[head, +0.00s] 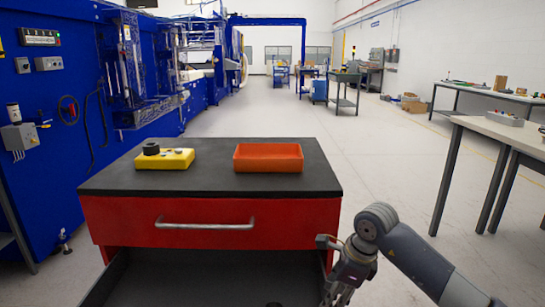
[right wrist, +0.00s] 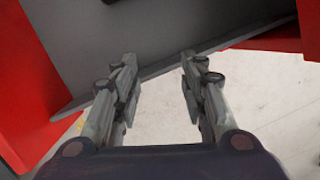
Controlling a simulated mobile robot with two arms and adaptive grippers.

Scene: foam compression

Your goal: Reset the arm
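My right arm (head: 410,250) reaches in from the lower right of the head view. My right gripper (right wrist: 157,62) shows in the right wrist view with its two fingers apart and nothing between them. It is close to the right edge of the open drawer (right wrist: 110,40) of the red cabinet (head: 210,222). In the head view the same hand (head: 352,270) is beside the drawer's right side, and its fingertips are cut off or hidden. My left gripper is not in view.
On the black cabinet top (head: 215,180) sit a yellow block (head: 172,161) with a dark round piece (head: 151,148) and an orange tray (head: 268,160). A blue machine (head: 60,90) stands left. Tables (head: 510,130) stand right.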

